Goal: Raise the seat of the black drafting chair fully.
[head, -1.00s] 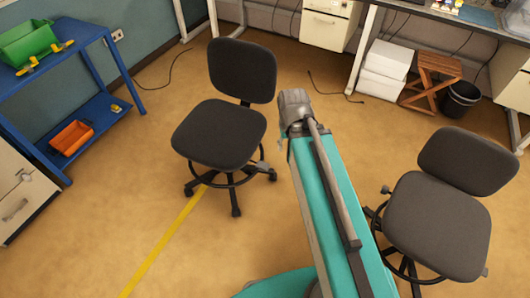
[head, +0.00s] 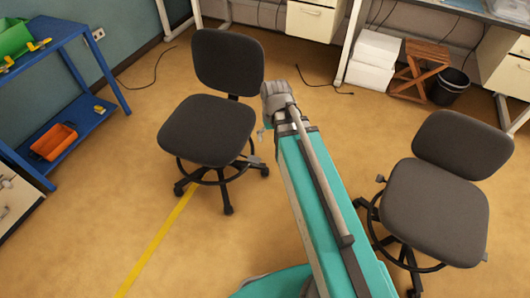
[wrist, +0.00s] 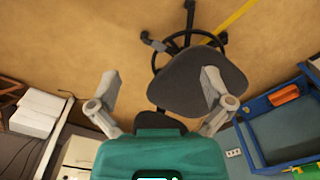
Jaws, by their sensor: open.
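The black drafting chair (head: 207,130) stands left of my arm in the head view, with a foot ring and a wheeled base. In the wrist view its seat (wrist: 197,82) lies beyond my fingers. A small grey lever (head: 254,160) sticks out under the seat's right side; it also shows in the wrist view (wrist: 155,42). My gripper (wrist: 160,74) is open and empty, its two grey fingers wide apart. The fingers appear apart from the lever, and the right finger overlaps the seat in the picture. In the head view my arm hides most of the gripper.
A second, dark grey chair (head: 440,200) stands close on the right of my arm. A blue shelf (head: 78,120) with an orange bin (head: 53,142) is at the left. White boxes (head: 374,60), a wooden stool (head: 420,70) and a black bin (head: 450,84) stand at the back.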

